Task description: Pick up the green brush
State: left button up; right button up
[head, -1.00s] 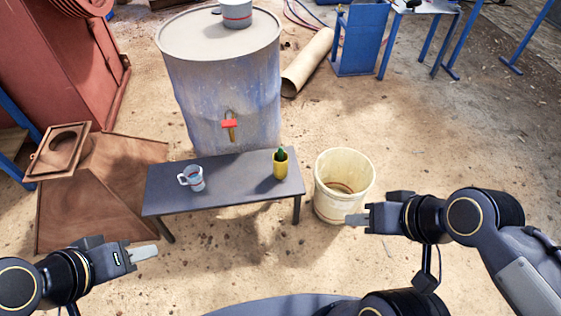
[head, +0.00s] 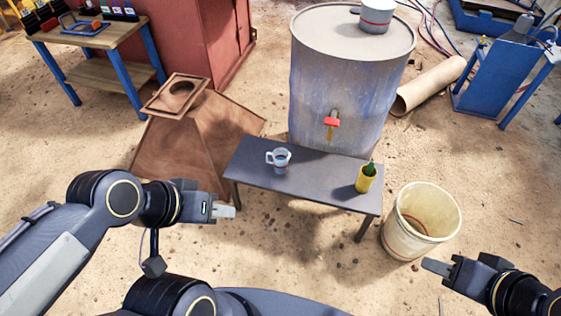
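A green item (head: 371,167), which looks like the green brush, stands in a yellow cup (head: 365,181) on the right end of the dark low table (head: 310,178). Only its top shows above the rim; the rest is hidden in the cup. My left gripper (head: 227,212) is left of the table, near its front left leg. My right gripper (head: 437,267) is at the lower right, in front of the cream bucket. Both are apart from the cup and hold nothing that I can see. Their finger gaps do not show clearly.
A grey-and-white mug (head: 279,159) stands on the table's left part. A large barrel (head: 345,90) with a red-handled tap is behind the table. A cream bucket (head: 450,215) stands right of it. The ground in front is clear.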

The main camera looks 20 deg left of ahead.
aim_at(369, 169)
jog(key=z, duration=0.25)
jog(key=i+j+z, duration=0.3)
jog(key=z, duration=0.15)
jog(key=i+j+z, duration=0.4)
jog(key=i+j, duration=0.15)
jog(key=j, duration=0.2)
jog(key=i+j+z, duration=0.1)
jog(key=j, duration=0.3)
jog(key=i+j, duration=0.4)
jog(key=j, duration=0.35)
jog(key=i+z, duration=0.05)
